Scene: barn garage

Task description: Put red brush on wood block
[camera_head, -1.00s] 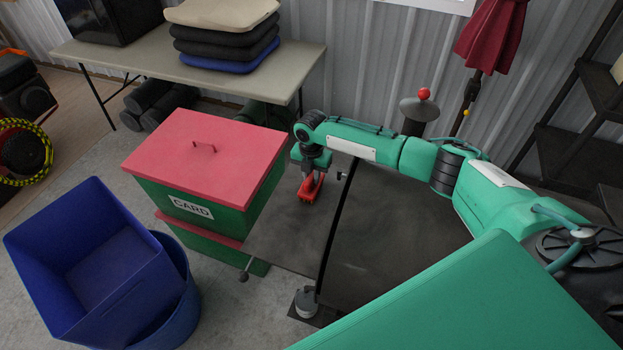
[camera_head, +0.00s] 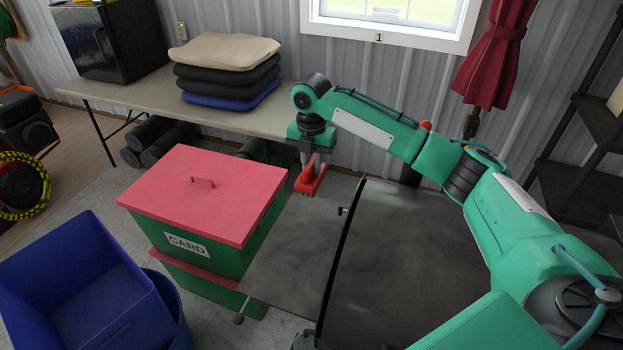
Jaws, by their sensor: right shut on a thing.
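My right gripper (camera_head: 308,160) points down at the end of the green arm and is shut on the red brush (camera_head: 311,181). The brush hangs above the far end of the dark grey side shelf (camera_head: 290,250), between the card box and the black lid; it looks clear of the shelf. The gripper's fingertips are small and partly hidden by the brush. I cannot make out a wood block in this view. My left gripper is not in view.
A green box with a red lid (camera_head: 245,210) marked CARD stands left of the shelf. A blue bin (camera_head: 80,295) is at lower left. A long table (camera_head: 240,122) with stacked cushions (camera_head: 225,65) stands behind. The black lid (camera_head: 410,250) lies right of the shelf.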

